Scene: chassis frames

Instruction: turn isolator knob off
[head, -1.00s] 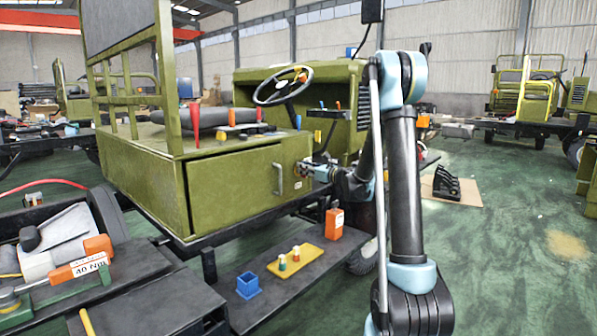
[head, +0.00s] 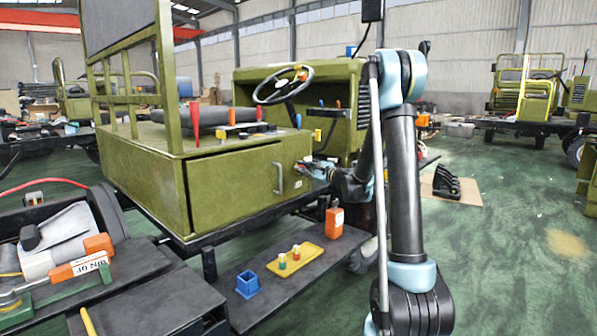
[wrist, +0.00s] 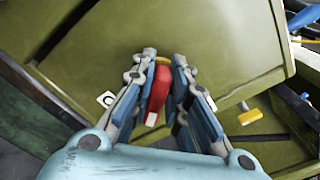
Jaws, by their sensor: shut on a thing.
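The red isolator knob (wrist: 157,92) with a white mark at its near end shows in the wrist view. It is on the olive-green panel (wrist: 215,45) of the chassis, and a yellow edge shows behind it. My gripper (wrist: 163,80) has its blue-grey fingers on both sides of the knob, shut on it. In the head view my gripper (head: 308,168) is at the right end of the green box, beside its grab handle (head: 279,178). The knob is too small and covered to make out clearly there.
Small white labels (wrist: 107,99) sit beside the knob. Below the box, a dark shelf holds a blue square holder (head: 248,285), a yellow tray (head: 310,252) and an orange bottle (head: 334,221). A steering wheel (head: 283,83) and levers stand above.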

